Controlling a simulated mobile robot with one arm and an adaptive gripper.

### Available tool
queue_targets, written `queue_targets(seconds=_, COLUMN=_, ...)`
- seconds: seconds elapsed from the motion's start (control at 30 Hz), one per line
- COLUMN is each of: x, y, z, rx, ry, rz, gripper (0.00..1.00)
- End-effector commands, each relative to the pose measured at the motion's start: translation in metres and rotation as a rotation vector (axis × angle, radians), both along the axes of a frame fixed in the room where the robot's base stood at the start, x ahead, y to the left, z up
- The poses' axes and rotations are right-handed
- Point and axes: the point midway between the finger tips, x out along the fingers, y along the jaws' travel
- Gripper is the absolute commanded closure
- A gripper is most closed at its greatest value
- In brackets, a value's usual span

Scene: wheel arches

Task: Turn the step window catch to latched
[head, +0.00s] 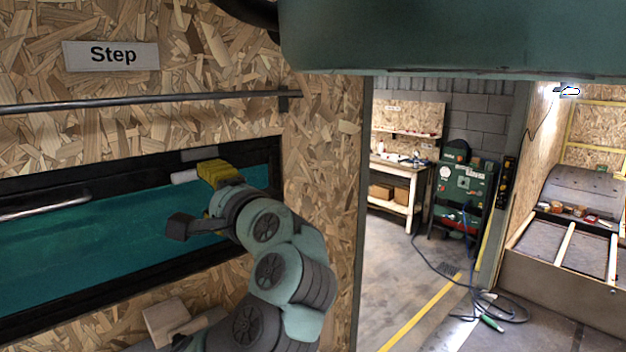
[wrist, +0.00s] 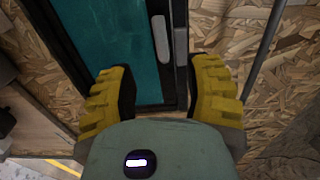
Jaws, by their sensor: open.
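The step window (head: 110,235) is a teal pane in a black frame under a "Step" sign (head: 113,55). A short pale bar, which looks like the catch (head: 185,176), lies along the pane's upper edge, beside a grey plate (head: 200,154) on the frame. In the wrist view the catch (wrist: 161,38) and plate (wrist: 181,46) lie side by side, ahead of the gap between my fingers. My gripper (head: 194,200) is open, with yellow-padded fingers spread apart in the wrist view (wrist: 164,75). Nothing shows between its pads. In the head view one finger partly overlaps the catch's right end; contact cannot be told.
A metal rail (head: 140,103) runs along the chipboard wall above the window. A long pale handle (head: 45,207) is on the pane's left. A wooden block (head: 166,320) is below the window. Open floor (head: 400,270) lies right, with a cable (head: 440,270) on it.

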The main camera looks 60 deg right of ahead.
Motion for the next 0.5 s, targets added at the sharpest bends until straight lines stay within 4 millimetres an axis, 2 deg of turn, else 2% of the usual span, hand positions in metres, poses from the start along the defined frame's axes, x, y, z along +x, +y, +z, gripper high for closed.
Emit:
queue_targets(seconds=0.03, x=0.009, y=0.001, z=-0.006, rx=-0.007, ry=-0.004, rz=0.01, gripper=0.5)
queue_targets(seconds=0.27, x=0.041, y=-0.005, z=-0.006, rx=-0.004, ry=-0.002, rz=0.013, gripper=0.5)
queue_targets(seconds=0.3, x=0.05, y=-0.007, z=0.001, rx=0.003, ry=0.003, rz=0.015, gripper=0.5)
queue_targets(seconds=0.5, x=0.085, y=-0.017, z=0.001, rx=0.001, ry=0.003, rz=0.011, gripper=0.5)
